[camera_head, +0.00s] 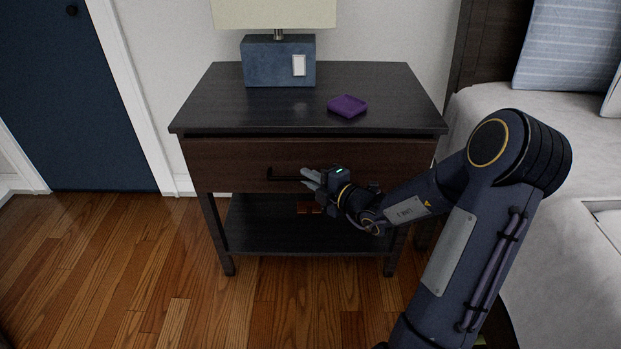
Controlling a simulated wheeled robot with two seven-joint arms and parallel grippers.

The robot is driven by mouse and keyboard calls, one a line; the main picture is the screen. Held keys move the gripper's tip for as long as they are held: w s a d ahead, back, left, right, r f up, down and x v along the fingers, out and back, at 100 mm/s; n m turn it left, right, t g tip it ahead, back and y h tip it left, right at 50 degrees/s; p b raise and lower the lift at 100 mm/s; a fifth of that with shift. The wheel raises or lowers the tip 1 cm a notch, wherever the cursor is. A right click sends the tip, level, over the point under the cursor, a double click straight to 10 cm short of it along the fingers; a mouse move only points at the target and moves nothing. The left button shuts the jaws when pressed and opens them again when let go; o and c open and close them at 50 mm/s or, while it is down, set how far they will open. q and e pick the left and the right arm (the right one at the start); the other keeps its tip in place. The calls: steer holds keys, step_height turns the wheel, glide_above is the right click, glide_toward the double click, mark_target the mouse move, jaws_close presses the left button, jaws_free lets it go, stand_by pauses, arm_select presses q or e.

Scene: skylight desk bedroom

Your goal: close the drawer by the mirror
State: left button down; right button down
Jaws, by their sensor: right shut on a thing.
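A dark wooden nightstand (215,105) stands against the wall, with one drawer (225,160) under its top. The drawer front looks nearly flush with the frame; I cannot tell whether a small gap is left. A black bar handle (285,178) runs across the drawer front. My right gripper (311,180) is at the right part of the handle and is shut on it. The gripper hides the handle's right end. No mirror shows in this view. My left gripper is not in view.
A blue-based lamp (263,62) and a purple dish (347,106) stand on the nightstand top. A lower shelf (262,238) is below the drawer. A bed (560,230) is close on the right. Wooden floor (120,270) is clear at the left, before a blue door (65,100).

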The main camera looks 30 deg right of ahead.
mark_target(311, 168)
steer(key=w+d+p, duration=0.2)
steer(key=w, duration=0.1)
steer(key=shift+r+p, duration=0.15)
steer(key=shift+p, duration=0.15)
steer(key=shift+w+d, duration=0.15)
steer(key=shift+w, duration=0.2)
steer(key=shift+d, duration=0.1)
steer(key=c, duration=1.8)
jaws_free()
steer(key=shift+o, duration=0.2)
